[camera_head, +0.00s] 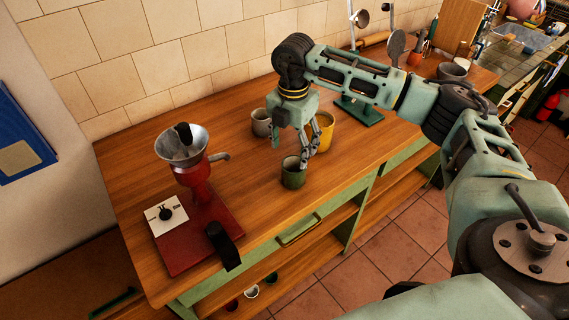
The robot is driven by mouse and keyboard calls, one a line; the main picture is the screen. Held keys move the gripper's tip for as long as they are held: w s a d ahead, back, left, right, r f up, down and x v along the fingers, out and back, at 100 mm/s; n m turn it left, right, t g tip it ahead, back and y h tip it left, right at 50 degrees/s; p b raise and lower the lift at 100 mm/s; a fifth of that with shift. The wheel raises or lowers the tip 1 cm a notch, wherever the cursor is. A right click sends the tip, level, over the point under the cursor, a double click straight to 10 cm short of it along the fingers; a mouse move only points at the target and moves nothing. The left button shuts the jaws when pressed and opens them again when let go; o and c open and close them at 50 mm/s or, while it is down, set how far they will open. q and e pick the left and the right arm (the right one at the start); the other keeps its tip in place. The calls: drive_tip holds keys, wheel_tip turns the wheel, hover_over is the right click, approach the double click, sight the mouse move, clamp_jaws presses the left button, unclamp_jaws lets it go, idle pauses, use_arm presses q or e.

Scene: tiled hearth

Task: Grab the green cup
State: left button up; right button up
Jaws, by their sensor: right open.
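The green cup (292,178) stands upright on the wooden worktop (255,215), near its front edge. My right gripper (305,162) points down at the cup's rim, with its fingers open at the rim's right side. I cannot tell whether a finger is inside the cup or touching it. My left gripper is not in view.
A grey cup (261,123) stands behind the green cup, and a yellow cup (325,130) stands close behind my gripper. A red grinder (195,175) with a metal bowl is to the left. A tiled wall (160,60) closes the back. The worktop between grinder and green cup is clear.

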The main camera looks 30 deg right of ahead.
sight(293, 168)
drive_tip(key=f+p, duration=0.1)
drive_tip(key=f, duration=0.1)
drive_tip(key=s+f+p, duration=0.1)
drive_tip(key=f, duration=0.1)
drive_tip(key=shift+s+f+p, duration=0.15)
drive_tip(key=shift+s+p, duration=0.05)
drive_tip(key=shift+p, duration=0.1)
wheel_tip(293, 168, down, 2)
drive_tip(key=shift+w+f, duration=0.15)
drive_tip(key=shift+f, duration=0.35)
drive_tip(key=shift+c, duration=1.5)
drive_tip(key=c, duration=0.9)
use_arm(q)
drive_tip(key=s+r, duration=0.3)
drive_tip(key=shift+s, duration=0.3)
use_arm(e)
drive_tip(key=shift+c, duration=0.4)
